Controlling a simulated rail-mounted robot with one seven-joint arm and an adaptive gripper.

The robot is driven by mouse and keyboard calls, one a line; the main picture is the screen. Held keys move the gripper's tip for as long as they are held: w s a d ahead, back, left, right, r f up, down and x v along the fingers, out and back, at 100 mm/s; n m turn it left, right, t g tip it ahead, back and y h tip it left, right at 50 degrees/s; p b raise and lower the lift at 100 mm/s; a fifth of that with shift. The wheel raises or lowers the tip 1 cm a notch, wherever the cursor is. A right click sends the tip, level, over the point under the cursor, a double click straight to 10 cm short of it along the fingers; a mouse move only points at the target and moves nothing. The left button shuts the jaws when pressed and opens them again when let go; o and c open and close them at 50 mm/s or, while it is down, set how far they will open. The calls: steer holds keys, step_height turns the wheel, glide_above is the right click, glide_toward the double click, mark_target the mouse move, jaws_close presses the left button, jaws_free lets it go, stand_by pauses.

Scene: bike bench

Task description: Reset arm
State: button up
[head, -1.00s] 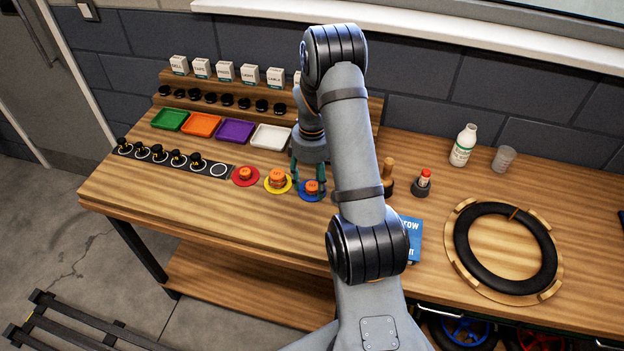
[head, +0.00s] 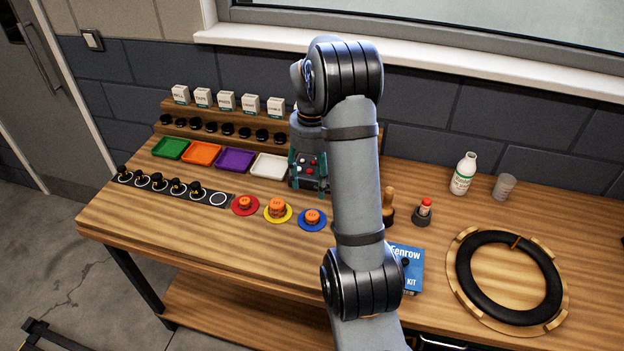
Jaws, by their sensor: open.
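My gripper (head: 308,190) is open, its teal fingers apart, behind the blue disc in the head view. A dark patch with red and pale spots shows between the fingers; I cannot tell whether it is part of my gripper or something behind it. My arm bends down from the upper middle and hides part of the bench behind it. An orange piece (head: 312,215) sits on the blue disc (head: 312,227), apart from the fingers.
Left are green (head: 171,148), orange (head: 201,154), purple (head: 235,160) and white (head: 270,166) trays, with small boxes (head: 227,101) behind. Right are a white bottle (head: 463,175), a cup (head: 503,187), a blue kit box (head: 412,272) and a tire (head: 466,270). The front-left bench is clear.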

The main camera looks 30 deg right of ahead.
mark_target(312, 214)
stand_by(0.3)
step_height(312, 214, down, 12)
steer(key=shift+s+f+p, duration=0.1)
steer(key=shift+f+p, duration=0.1)
steer(key=shift+p, duration=0.4)
steer(key=shift+w+r, duration=0.25)
steer(key=shift+r, duration=0.45)
steer(key=shift+s+r+b, duration=0.15)
steer(key=shift+r+b, duration=0.15)
steer(key=shift+r, duration=0.35)
steer(key=shift+f, duration=0.1)
